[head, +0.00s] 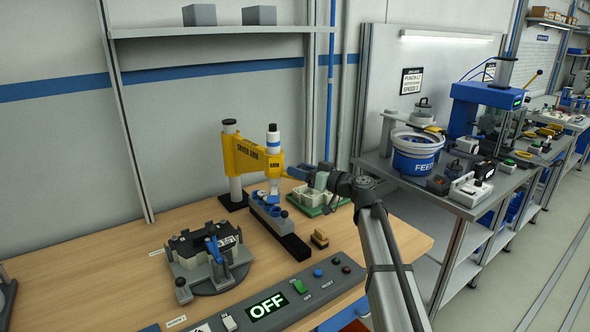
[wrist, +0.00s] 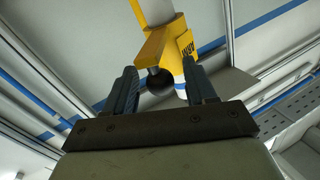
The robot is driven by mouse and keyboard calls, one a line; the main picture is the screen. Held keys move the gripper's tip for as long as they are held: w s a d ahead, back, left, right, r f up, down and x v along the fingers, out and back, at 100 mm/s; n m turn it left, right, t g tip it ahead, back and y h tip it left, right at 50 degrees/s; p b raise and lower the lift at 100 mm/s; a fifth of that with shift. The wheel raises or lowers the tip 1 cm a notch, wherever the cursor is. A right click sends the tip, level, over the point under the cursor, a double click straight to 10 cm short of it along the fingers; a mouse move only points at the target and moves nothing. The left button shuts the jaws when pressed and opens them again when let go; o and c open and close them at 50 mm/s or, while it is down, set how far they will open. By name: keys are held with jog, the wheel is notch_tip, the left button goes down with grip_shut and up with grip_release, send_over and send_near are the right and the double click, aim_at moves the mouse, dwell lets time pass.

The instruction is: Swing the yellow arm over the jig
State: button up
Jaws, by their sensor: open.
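The yellow arm (head: 253,158) is hinged on a white post (head: 232,155) with a black base at the back of the bench. Its free end carries a white and blue driver (head: 273,165) over a grey block with blue parts, to the right of the jig. The jig (head: 207,258), grey with a black part and blue clamp, stands at the left. My gripper (head: 296,174) is just right of the yellow arm's free end. In the wrist view my gripper (wrist: 160,88) is open, with the yellow arm (wrist: 168,45) and a dark round knob (wrist: 160,80) beyond and between its fingers.
A control panel (head: 318,293) reading OFF lies along the bench front. A green tray (head: 316,198) with pale compartments sits behind my gripper, and a small brown block (head: 320,239) lies on the bench. Bare wood (head: 110,235) shows behind the jig.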

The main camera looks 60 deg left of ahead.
jog(key=shift+x, duration=1.35)
jog(key=shift+d, duration=0.1)
jog(key=shift+c, duration=0.3)
grip_shut()
